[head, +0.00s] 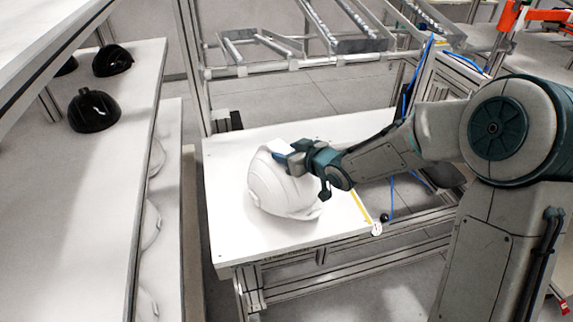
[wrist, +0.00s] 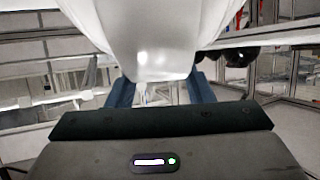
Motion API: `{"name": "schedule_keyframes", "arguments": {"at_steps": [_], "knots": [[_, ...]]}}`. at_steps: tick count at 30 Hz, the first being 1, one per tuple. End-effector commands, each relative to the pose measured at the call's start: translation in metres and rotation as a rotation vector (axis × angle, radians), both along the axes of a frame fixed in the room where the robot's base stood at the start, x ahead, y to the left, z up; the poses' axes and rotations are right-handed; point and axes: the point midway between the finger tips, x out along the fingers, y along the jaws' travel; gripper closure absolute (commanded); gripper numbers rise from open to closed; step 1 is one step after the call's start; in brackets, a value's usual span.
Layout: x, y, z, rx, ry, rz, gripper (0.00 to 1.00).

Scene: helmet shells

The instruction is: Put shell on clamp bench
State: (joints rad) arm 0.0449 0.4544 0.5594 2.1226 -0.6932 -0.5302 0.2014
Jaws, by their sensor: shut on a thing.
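A white helmet shell (head: 275,188) is at the white bench top (head: 230,240) in the middle of the head view, tilted. My gripper (head: 282,152) is shut on the upper edge of the shell from the right. In the wrist view the shell (wrist: 150,45) fills the top centre, and my gripper's two blue fingers (wrist: 160,92) stand on either side of its lower edge. Whether the shell touches the bench top or hangs just above it, I cannot tell. The far side of the shell is hidden.
A white shelf (head: 60,170) on the left carries black helmet shells (head: 94,111), with more white shells (head: 152,225) below it. A metal frame with rollers (head: 290,45) stands behind the bench. The bench's left and front parts are clear.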

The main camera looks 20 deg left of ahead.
Motion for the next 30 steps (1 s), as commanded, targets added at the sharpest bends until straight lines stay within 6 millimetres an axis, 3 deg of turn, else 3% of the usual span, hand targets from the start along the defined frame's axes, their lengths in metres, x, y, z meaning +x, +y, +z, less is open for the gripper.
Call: {"name": "schedule_keyframes", "arguments": {"at_steps": [5, 13, 26, 27, 29, 30], "knots": [[0.007, 0.006, -0.007, 0.0, 0.0, -0.001, 1.0], [0.007, 0.006, -0.041, 0.001, 0.0, -0.001, 1.0], [0.008, 0.005, -0.049, 0.001, -0.002, -0.003, 1.0], [0.007, 0.005, -0.049, 0.0, 0.0, -0.003, 0.45], [0.007, 0.005, -0.048, 0.0, 0.0, -0.003, 0.31], [0.007, 0.005, -0.048, 0.0, 0.0, -0.003, 0.31]]}}
